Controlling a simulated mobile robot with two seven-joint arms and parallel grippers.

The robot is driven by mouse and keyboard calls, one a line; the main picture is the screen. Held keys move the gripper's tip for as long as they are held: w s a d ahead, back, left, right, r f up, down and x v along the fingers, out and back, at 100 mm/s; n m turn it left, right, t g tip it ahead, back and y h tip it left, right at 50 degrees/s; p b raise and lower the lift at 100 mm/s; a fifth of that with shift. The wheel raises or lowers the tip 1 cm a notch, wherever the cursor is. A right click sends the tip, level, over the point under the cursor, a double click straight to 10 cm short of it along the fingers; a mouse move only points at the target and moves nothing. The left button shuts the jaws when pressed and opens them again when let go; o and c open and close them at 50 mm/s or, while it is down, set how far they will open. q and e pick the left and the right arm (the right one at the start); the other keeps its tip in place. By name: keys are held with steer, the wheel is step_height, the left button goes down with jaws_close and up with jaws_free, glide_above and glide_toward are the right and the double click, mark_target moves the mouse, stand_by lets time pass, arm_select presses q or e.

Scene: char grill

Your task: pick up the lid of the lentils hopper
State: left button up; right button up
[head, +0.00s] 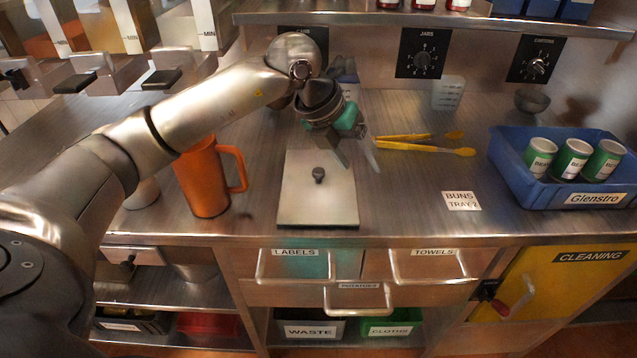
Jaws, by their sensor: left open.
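A flat, pale, rectangular lid (296,208) with a small dark knob (318,175) lies on the steel counter in the middle of the head view. No lentils label shows on it. My left gripper (357,157) is open and empty, its fingers pointing down, above and behind the lid's back right corner. It is apart from the knob. The hoppers (120,28) stand at the upper left, partly cut off, and I cannot read which one holds lentils. My right gripper is not in view.
An orange mug (203,182) stands left of the lid, under my left arm. Yellow-handled tongs (425,146) lie right of my gripper. A blue crate (510,165) with green cans stands at the right. The counter right of the lid is clear around the buns label (461,201).

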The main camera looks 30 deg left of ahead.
arm_select(q)
steer(key=a+r+n+y, duration=0.2)
steer(key=a+y, duration=0.2)
steer(key=a, duration=0.6)
steer(key=b, duration=0.1)
glide_above(318, 170)
steer(key=s, duration=0.3)
steer(key=shift+g+y, duration=0.3)
steer(key=f, duration=0.8)
steer(key=shift+w+d+f, duration=0.15)
steer(key=shift+w+f, duration=0.05)
steer(key=shift+w+d+b+x, duration=0.15)
steer(key=shift+b+x, duration=0.05)
steer(key=shift+x, duration=1.25)
steer(key=shift+w+d+b+x, duration=0.1)
steer(key=shift+w+b+x, duration=0.1)
steer(key=shift+x, duration=1.3)
steer(key=shift+a+r, duration=0.1)
steer(key=shift+c, duration=0.4)
jaws_close()
